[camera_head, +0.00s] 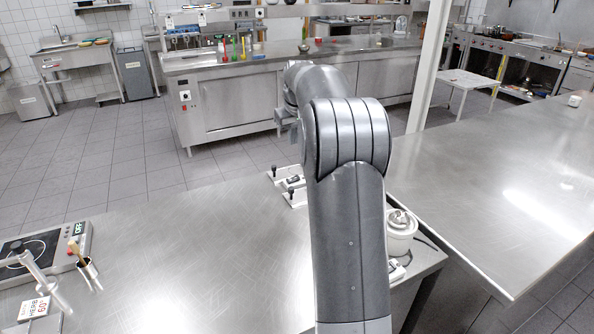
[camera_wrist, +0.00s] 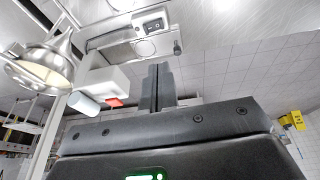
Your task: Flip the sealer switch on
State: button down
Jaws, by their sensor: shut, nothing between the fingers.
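The sealer (camera_head: 299,198) is a light, flat device with black knobs at the far edge of the near steel table. My arm hides its right part in the head view. In the wrist view the sealer (camera_wrist: 128,34) shows at the top, with its black rocker switch (camera_wrist: 152,25) on a pale housing. I cannot tell the switch's position. My gripper (camera_wrist: 160,70) is shut and empty, its fingers together below the switch in the picture and apparently apart from it. The gripper is not clearly visible in the head view.
A white pot with a metal lid (camera_head: 400,228) stands right of my arm. A metal lamp-like object (camera_wrist: 42,62) is at the left in the wrist view. The table's middle (camera_head: 190,250) is clear.

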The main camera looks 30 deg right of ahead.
aim_at(297, 176)
jog(key=w+d+f, duration=0.2)
jog(key=shift+w+d+f, duration=0.1)
jog(key=shift+d+f, duration=0.05)
jog(key=shift+d, duration=0.2)
jog(key=x, duration=0.8)
jog(key=s+x, duration=0.1)
jog(key=x, duration=0.4)
jog(key=shift+s+d+f, duration=0.1)
jog(key=shift+f, duration=0.55)
jog(key=shift+d+f+y, duration=0.3)
jog(key=shift+y, duration=0.1)
jog(key=shift+a, duration=0.2)
